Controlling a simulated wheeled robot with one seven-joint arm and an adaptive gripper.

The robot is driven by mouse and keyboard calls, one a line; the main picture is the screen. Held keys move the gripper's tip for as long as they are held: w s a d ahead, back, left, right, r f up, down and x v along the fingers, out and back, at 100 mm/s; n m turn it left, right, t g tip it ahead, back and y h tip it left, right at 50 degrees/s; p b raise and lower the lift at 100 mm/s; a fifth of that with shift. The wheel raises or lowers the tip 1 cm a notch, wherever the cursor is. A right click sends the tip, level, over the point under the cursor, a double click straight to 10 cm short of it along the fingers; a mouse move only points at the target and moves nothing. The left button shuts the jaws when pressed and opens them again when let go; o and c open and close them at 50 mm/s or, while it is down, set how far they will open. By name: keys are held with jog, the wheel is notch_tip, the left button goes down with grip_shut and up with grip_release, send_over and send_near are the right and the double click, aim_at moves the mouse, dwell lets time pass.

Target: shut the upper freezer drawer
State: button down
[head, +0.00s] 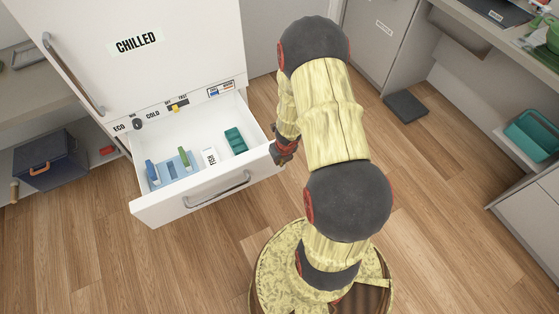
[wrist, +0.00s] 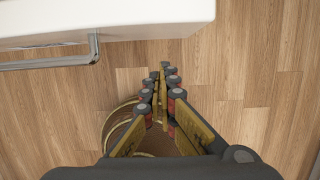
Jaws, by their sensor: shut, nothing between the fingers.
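The white freezer drawer (head: 186,200) is pulled open below the door marked CHILLED (head: 140,50). A bar handle (head: 218,188) runs across its front. Inside lie a blue tray with small items (head: 170,170), a white labelled box (head: 209,157) and a teal tray (head: 236,140). My gripper (head: 284,156) is at the drawer front's right end, partly hidden by my arm. In the wrist view my gripper (wrist: 163,75) is shut and empty, over the floor just beyond the drawer front (wrist: 110,20) and its handle (wrist: 60,64). I cannot tell whether it touches the drawer.
A dark blue cooler box (head: 50,160) sits on a low shelf at left. A dark mat or scale (head: 406,107) lies on the floor at right. A teal bin (head: 532,135) is on the right-hand shelf. Wood floor in front of the drawer is clear.

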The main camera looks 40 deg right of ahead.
jog(key=shift+w+d+f+b, duration=0.1)
jog(key=shift+w+d+f, duration=0.1)
jog(key=shift+w+f, duration=0.45)
jog(key=shift+w+d+f+b, duration=0.15)
jog(key=shift+w+d+f, duration=0.2)
jog(key=shift+w, duration=0.55)
jog(key=shift+w+d+f+b, duration=0.1)
jog(key=shift+w+f, duration=0.45)
jog(key=shift+w, duration=0.2)
jog(key=shift+w, duration=0.1)
